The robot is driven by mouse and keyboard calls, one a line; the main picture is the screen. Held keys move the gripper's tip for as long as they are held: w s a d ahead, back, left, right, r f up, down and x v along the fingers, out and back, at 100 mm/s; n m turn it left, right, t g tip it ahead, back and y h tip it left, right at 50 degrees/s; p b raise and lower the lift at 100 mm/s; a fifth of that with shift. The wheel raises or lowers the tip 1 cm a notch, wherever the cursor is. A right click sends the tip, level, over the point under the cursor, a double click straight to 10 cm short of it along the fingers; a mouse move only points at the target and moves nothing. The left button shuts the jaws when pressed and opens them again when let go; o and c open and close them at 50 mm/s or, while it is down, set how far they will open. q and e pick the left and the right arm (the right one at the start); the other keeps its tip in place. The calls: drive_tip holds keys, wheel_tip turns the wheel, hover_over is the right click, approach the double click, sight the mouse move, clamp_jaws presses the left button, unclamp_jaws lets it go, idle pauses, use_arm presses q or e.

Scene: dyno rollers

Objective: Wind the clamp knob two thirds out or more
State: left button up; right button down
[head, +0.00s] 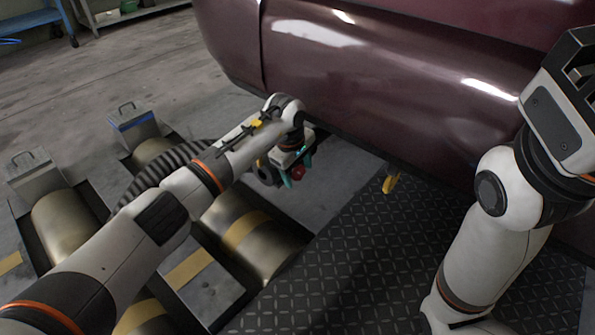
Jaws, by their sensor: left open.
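A small red part (298,173), which looks like the clamp knob, shows low beside the car's underside. My left gripper (298,169) is there, with its teal fingertips apart on either side of the red part. I cannot tell whether the fingers touch it. The wrist and gripper body hide most of what the red part is fixed to, so how far it is wound does not show. My right arm's end (562,95) is raised at the right edge, and its fingertips do not show clearly.
The dark red car body (390,75) hangs over the work area. A yellow hook-like part (390,184) is under its edge. Metal rollers (240,235) lie left of the black tread-plate floor (345,255). Two grey boxes with handles (134,124) stand at left. A ribbed black hose (160,172) runs behind my left arm.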

use_arm(q)
drive_tip(key=c, duration=1)
drive_tip(key=shift+o, duration=0.2)
drive_tip(key=shift+s+a+t+p, duration=0.15)
drive_tip(key=shift+t+p, duration=0.15)
drive_tip(key=shift+p, duration=0.45)
drive_tip(key=shift+t+h+p, duration=0.45)
drive_tip(key=shift+t+h, duration=0.15)
drive_tip(key=shift+h, duration=0.1)
drive_tip(key=shift+s+f+t+h, duration=0.1)
drive_tip(key=shift+f+t+h, duration=0.15)
drive_tip(key=shift+t+h, duration=0.2)
drive_tip(key=shift+f+t+h+b, duration=0.1)
drive_tip(key=shift+t+h+b, duration=0.25)
drive_tip(key=shift+t, duration=0.3)
drive_tip(key=shift+s+t+h+b, duration=0.1)
drive_tip(key=shift+t+h+b, duration=0.3)
drive_tip(key=shift+t, duration=0.2)
